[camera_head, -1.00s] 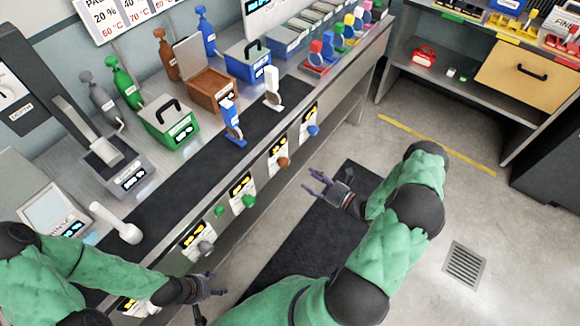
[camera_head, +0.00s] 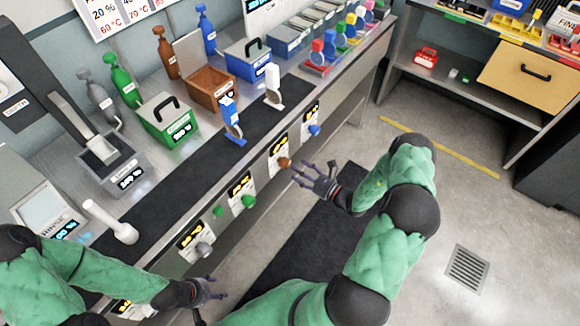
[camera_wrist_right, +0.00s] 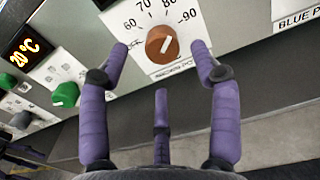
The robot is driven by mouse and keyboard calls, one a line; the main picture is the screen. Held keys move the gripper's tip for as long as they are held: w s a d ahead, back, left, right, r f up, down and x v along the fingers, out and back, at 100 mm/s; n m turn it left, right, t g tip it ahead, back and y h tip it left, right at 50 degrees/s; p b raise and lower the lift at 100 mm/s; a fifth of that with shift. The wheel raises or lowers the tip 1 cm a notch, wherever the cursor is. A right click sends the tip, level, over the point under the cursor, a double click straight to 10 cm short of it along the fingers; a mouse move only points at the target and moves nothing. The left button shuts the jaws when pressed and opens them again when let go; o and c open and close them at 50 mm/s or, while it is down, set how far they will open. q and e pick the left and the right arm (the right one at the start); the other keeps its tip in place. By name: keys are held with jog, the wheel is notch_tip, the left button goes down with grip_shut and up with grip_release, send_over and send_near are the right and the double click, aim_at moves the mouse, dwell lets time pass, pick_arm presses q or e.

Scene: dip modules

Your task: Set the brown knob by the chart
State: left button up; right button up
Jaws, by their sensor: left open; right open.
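The brown knob (camera_head: 284,162) sits on the front panel of the bench. In the right wrist view the brown knob (camera_wrist_right: 162,45) has a pale pointer mark tilted to the upper right, on a white dial plate (camera_wrist_right: 140,22) with numbers including 60, 70, 80 and 90. My right gripper (camera_head: 312,172) is open just in front of it; in the wrist view its purple fingers (camera_wrist_right: 160,60) stand either side of the knob, apart from it. The chart (camera_head: 105,14) hangs on the wall at upper left, partly cut off, showing 20 % and 60 °C. My left gripper (camera_head: 210,290) is open and empty at lower left.
A green knob (camera_head: 248,201) and a grey knob (camera_head: 203,249) lie left along the panel, a blue knob (camera_head: 313,130) right. The brown box (camera_head: 212,92) stands open on the bench.

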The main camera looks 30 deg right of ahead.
aim_at(288, 164)
jog(key=shift+b+x, duration=0.45)
jog(key=shift+x, duration=1.9)
jog(key=c, duration=1.1)
